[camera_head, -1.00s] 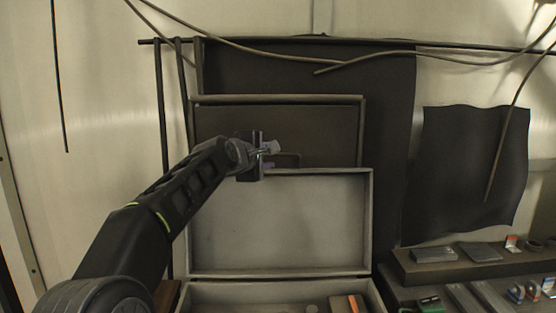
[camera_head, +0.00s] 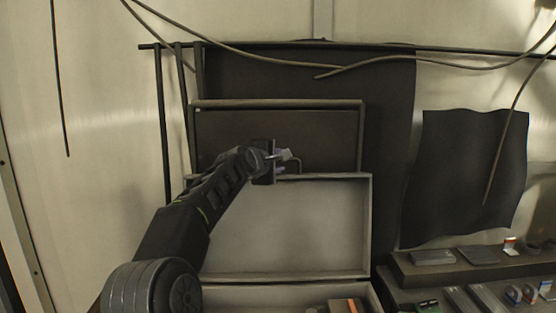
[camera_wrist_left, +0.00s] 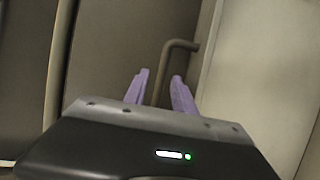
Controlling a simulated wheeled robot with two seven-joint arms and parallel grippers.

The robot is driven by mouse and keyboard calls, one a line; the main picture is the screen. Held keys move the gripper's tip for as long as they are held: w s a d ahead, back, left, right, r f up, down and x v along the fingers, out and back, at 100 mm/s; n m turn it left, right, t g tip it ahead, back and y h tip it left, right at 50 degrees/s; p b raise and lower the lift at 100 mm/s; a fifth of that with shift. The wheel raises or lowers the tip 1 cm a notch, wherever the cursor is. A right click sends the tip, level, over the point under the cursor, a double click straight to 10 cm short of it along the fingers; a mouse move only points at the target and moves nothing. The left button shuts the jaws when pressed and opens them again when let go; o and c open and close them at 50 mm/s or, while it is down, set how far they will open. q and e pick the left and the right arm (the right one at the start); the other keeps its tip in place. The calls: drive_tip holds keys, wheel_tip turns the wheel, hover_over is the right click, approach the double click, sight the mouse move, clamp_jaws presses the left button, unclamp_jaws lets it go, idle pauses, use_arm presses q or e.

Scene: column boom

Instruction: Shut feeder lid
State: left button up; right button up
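The feeder's lid (camera_head: 290,225) stands upright and open above its box in the head view, its pale inner face toward me. A dark bent handle (camera_head: 299,163) rises at the lid's top edge. It also shows in the left wrist view (camera_wrist_left: 180,44). My left gripper (camera_head: 287,155) is at this handle. In the left wrist view its two purple fingers (camera_wrist_left: 160,76) are apart, with the handle bar appearing between them. A gap shows on both sides of the bar; whether it is fully between the tips is unclear. My right gripper is in neither view.
The open box (camera_head: 255,296) below the lid holds a few small items, partly cut off. A dark framed panel (camera_head: 330,130) stands behind the lid. Shelves (camera_head: 403,268) with small parts lie at the right. Cables (camera_head: 400,58) hang above.

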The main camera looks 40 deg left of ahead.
use_arm(q)
drive_tip(key=shift+c, duration=0.2)
clamp_jaws()
drive_tip(key=shift+f, duration=0.1)
idle(1.0)
